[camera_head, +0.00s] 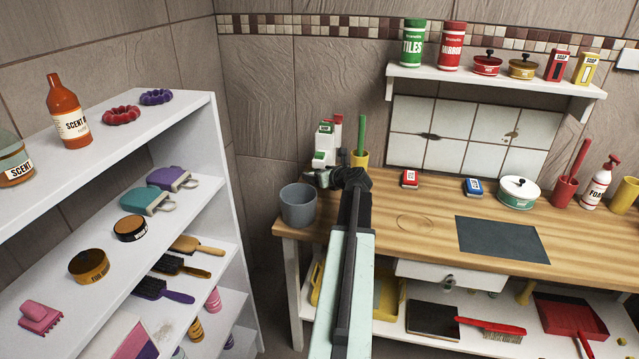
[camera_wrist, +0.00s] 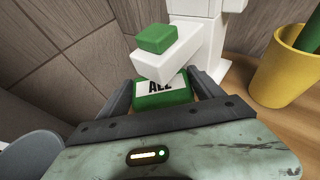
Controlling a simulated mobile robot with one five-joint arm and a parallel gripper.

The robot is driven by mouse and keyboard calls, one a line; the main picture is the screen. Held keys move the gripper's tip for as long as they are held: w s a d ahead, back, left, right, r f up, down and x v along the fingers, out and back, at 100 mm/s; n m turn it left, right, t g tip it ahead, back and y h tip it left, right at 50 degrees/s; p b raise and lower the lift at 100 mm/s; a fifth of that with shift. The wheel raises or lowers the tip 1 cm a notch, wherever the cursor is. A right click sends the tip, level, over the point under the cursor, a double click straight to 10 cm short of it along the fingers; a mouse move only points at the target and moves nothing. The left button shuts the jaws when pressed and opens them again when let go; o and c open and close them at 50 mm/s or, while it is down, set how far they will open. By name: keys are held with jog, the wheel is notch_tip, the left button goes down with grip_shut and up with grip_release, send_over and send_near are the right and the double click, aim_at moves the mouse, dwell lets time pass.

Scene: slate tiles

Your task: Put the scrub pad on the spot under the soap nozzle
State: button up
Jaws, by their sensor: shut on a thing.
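My gripper (camera_wrist: 164,94) is shut on a green scrub pad (camera_wrist: 172,103) with a white label reading "ALL", partly hidden by the nozzle block. The soap dispenser (camera_wrist: 207,40) is white, with a blocky nozzle arm (camera_wrist: 168,58) and a green button on top. The nozzle arm overhangs the pad in the wrist view. The dispenser (camera_head: 326,142) also shows in the head view at the worktop's left back, beside my gripper (camera_head: 326,178). The spot under the nozzle is hidden. I cannot tell whether the pad touches the worktop.
A grey pot (camera_head: 298,206) stands left of my gripper, and a yellow cup (camera_head: 359,158) with a green handle right of it. A dark mat (camera_head: 502,240) and a ring mark (camera_head: 414,223) are on the worktop.

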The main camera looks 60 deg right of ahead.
jog(key=shift+f+b, duration=1.65)
jog(key=shift+f, duration=0.25)
jog(key=o, duration=1.2)
jog(key=shift+r, duration=0.1)
jog(key=shift+r+p, duration=0.35)
jog(key=shift+p, duration=0.15)
jog(key=p+v, duration=0.4)
jog(key=v, duration=0.7)
jog(key=shift+a, duration=0.1)
jog(key=shift+s+a+r, duration=0.1)
jog(key=shift+s+a, duration=0.05)
jog(key=shift+s, duration=0.25)
